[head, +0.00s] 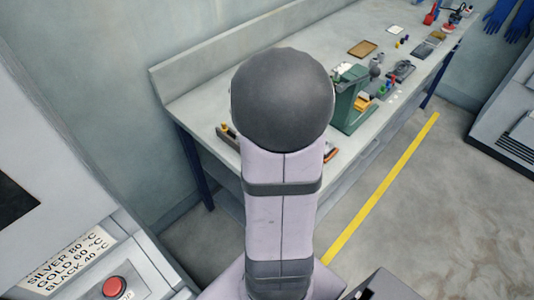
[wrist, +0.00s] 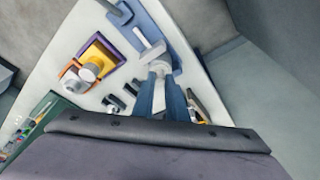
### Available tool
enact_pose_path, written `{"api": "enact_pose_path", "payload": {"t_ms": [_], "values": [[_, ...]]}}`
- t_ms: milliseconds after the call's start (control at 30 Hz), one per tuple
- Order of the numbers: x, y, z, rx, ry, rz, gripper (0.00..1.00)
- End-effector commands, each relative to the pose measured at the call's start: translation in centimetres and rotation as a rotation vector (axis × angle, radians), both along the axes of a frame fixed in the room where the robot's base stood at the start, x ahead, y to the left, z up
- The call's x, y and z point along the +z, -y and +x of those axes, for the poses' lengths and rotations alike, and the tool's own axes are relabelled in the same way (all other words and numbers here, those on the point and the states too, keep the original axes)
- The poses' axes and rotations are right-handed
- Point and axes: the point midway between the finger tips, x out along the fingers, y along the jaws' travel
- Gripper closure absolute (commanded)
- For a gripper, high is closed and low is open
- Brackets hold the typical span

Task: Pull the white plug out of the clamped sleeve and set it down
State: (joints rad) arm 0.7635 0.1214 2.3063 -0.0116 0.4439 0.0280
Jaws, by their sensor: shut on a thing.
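In the wrist view my gripper (wrist: 161,76) reaches down over the bench with its two blue-grey fingers closed on the white plug (wrist: 156,53). The plug shows as a pale piece at and just beyond the fingertips. A blue clamp-like body (wrist: 183,62) runs past it on the right and up to the top. The sleeve is not clearly visible, so I cannot tell whether the plug is still inside it. In the head view my own arm hides the gripper, plug and sleeve.
The grey bench (head: 202,88) has a raised back edge. A green stand (head: 352,108) and several small tools stand to the right. In the wrist view, an orange block with a pale cylinder (wrist: 88,72) and a yellow-and-purple tray (wrist: 115,45) lie left of the fingers.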

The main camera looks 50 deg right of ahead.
Motion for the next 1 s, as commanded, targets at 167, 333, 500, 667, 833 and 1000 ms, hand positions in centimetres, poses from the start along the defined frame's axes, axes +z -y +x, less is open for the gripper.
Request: {"api": "enact_pose_path", "payload": {"t_ms": [167, 333, 500, 667, 833, 1000], "values": [[0.2, 0.05, 0.01, 0.034, 0.001, 0.0, 1.0], [0.37, 0.12, -0.02, 0.091, 0.002, -0.001, 1.0], [0.53, 0.23, -0.02, 0.2, 0.003, -0.002, 1.0], [0.59, 0.26, -0.02, 0.252, 0.003, -0.004, 1.0], [0.71, 0.26, -0.01, 0.289, 0.003, -0.004, 1.0], [0.74, 0.23, -0.01, 0.299, 0.003, -0.004, 1.0]]}}
